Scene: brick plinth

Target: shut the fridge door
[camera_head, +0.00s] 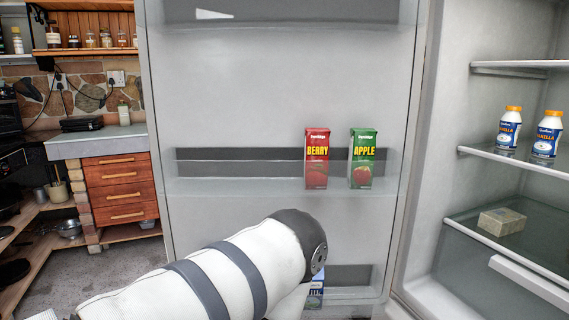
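The fridge door (230,90) stands wide open, its inner side with shelves facing me. The fridge body (420,250) is open on the right, with its shelves showing. My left arm comes in from the lower left and reaches in front of the door's lower part. My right gripper is not in view.
A red berry carton (317,160) and a green apple carton (362,160) stand on the door shelf. Vanilla bottles (509,128) stand inside the fridge. A counter with wooden drawers (122,190) stands left of the door.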

